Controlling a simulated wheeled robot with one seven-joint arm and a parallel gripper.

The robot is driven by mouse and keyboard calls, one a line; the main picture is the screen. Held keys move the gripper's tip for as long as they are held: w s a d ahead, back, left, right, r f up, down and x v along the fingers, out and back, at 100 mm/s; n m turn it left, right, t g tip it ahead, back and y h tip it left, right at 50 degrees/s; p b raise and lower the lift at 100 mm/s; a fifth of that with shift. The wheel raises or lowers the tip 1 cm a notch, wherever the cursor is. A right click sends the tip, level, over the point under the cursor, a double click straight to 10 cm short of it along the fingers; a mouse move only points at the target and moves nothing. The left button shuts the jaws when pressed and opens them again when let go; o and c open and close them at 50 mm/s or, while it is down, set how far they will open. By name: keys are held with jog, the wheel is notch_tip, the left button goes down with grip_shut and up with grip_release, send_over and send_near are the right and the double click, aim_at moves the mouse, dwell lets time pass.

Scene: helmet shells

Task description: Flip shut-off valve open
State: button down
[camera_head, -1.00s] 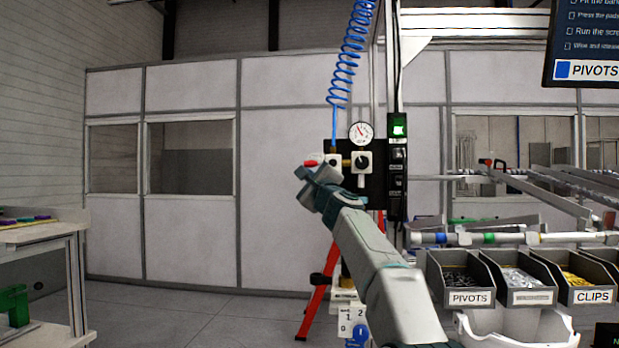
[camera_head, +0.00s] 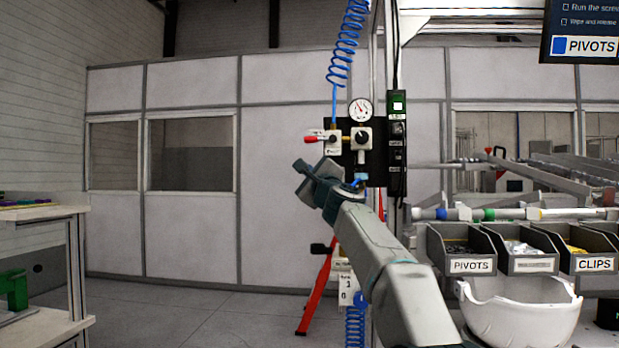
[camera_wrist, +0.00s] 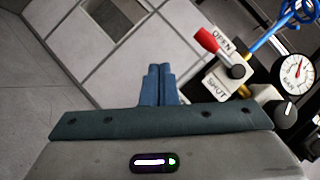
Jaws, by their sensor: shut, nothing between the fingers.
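The shut-off valve (camera_head: 332,141) is a pale block on a black panel, with a red-tipped lever (camera_head: 313,138) pointing left. In the wrist view the red lever (camera_wrist: 207,40) lies beside the OPEN marking, and the SHUT marking (camera_wrist: 216,88) is on the near side of the valve plate. My gripper (camera_head: 305,175) is in front of the panel, below and left of the lever, and apart from it. In the wrist view its blue fingers (camera_wrist: 159,70) are together and empty, left of the valve.
A pressure gauge (camera_head: 360,110) and a regulator knob (camera_head: 362,137) sit right of the valve. A blue coiled hose (camera_head: 346,45) hangs above. Parts bins (camera_head: 461,249) and a white helmet shell (camera_head: 520,311) stand at right. The space left of the panel is clear.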

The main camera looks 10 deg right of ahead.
jog(key=s+a+f+b, duration=0.1)
jog(key=s+f+b, duration=0.3)
jog(key=s+b, duration=0.2)
jog(key=shift+a+f, duration=0.15)
jog(key=shift+a, duration=0.1)
dwell(0.5)
jog(key=s+a+f+n+g+y+p, duration=0.1)
jog(key=s+a+f+n+g+p, duration=0.5)
jog(key=s+f+n+g+p, duration=0.55)
jog(key=s+d+f+n+g+h+p, duration=0.2)
jog(key=s+d+f+n+p, duration=0.1)
jog(key=s, duration=0.6)
jog(key=s+d+f+n+g+h+p, duration=0.1)
jog(key=s+d+f+n+g+p, duration=0.2)
jog(key=s+f+p, duration=0.3)
jog(key=s+d+f+n+g+h+p, duration=0.2)
jog(key=s+d+f+n+p, duration=0.2)
jog(key=s, duration=1)
notch_tip(320, 180, down, 4)
jog(key=shift+d+r+n+h+p, duration=0.1)
jog(key=shift+d+n+h+p, duration=0.2)
jog(key=shift+n+p, duration=0.1)
jog(key=shift+a, duration=0.1)
